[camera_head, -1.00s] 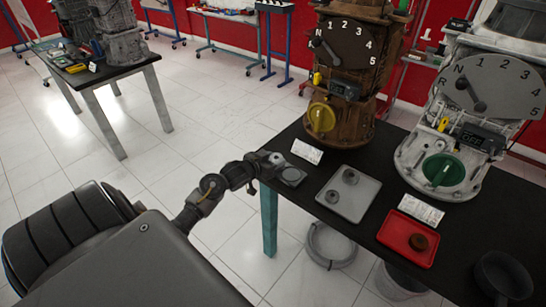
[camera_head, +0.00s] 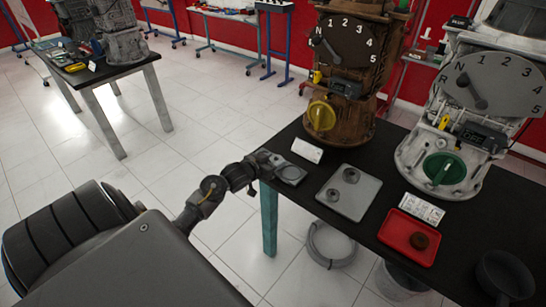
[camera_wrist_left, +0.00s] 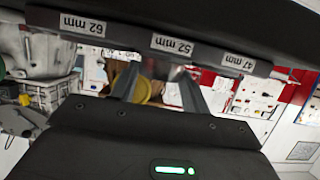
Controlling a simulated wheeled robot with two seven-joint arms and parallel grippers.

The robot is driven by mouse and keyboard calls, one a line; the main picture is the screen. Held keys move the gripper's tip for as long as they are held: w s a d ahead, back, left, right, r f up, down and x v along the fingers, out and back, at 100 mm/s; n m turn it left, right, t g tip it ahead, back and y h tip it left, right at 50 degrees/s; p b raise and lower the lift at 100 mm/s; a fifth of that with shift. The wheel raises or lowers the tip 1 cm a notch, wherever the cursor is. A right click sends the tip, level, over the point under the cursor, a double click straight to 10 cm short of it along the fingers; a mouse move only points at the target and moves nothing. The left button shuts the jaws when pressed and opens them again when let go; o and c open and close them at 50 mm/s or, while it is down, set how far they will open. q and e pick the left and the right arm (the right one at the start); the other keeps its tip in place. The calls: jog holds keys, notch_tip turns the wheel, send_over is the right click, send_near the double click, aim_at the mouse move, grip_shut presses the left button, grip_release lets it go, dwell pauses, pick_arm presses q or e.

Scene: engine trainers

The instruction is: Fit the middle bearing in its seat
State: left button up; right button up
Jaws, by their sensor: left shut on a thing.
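The 52 mm label is roughly in line with the fingers. No right gripper shows.
A brown trainer (camera_head: 352,95) and a light grey trainer (camera_head: 480,130) stand at the back. White cards lie between them and the trays.

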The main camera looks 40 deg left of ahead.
pick_arm(q)
jog(key=shift+f, duration=0.15)
jog(key=o, duration=1.2)
jog(key=shift+c, duration=0.2)
jog(key=v, duration=1)
jog(key=shift+s, duration=0.35)
